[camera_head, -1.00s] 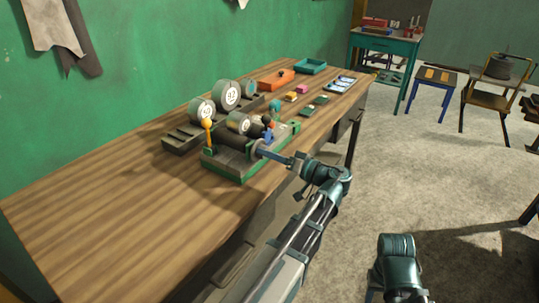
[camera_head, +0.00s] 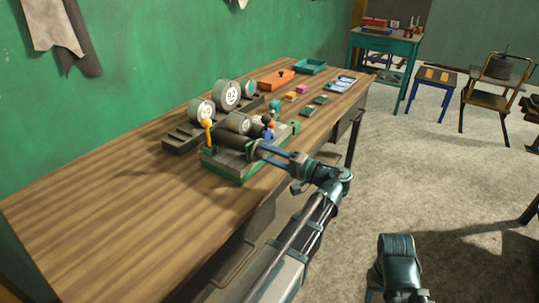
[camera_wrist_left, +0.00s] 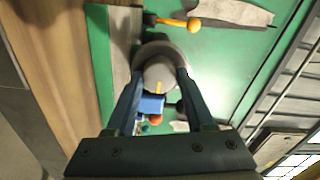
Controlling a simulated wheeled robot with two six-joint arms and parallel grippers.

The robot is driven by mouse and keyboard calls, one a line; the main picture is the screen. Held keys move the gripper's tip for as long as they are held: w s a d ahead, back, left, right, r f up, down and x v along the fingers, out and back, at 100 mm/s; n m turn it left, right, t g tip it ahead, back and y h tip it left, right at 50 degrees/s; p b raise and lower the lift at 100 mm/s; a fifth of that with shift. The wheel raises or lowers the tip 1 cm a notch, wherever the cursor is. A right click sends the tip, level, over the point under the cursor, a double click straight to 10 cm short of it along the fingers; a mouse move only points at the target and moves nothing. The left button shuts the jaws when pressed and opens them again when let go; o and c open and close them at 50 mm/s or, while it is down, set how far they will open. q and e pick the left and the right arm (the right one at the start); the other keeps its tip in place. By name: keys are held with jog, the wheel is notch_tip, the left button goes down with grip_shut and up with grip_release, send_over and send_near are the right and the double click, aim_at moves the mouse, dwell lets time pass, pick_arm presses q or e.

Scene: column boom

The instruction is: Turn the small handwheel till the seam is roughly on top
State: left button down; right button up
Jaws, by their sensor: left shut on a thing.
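The small handwheel (camera_wrist_left: 160,72) shows in the left wrist view as a grey round part between the two fingers. A short yellow mark lies on its near side, and I cannot tell for sure whether this is the seam. My left gripper (camera_wrist_left: 160,80) is shut on the wheel, one finger on each side. In the head view the left gripper (camera_head: 257,149) reaches the front of the green-based machine (camera_head: 232,170) and hides most of the wheel.
A lever with an orange-yellow knob (camera_wrist_left: 193,24) stands beside the wheel. A blue block (camera_wrist_left: 151,104) sits close to the fingers. The bench's left part is clear.

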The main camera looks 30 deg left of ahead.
dwell(0.5)
pick_arm(q)
jog(key=shift+c, duration=1.3)
grip_release()
jog(key=s+d, duration=0.1)
jog(key=d, duration=1.3)
jog(key=shift+a, duration=0.1)
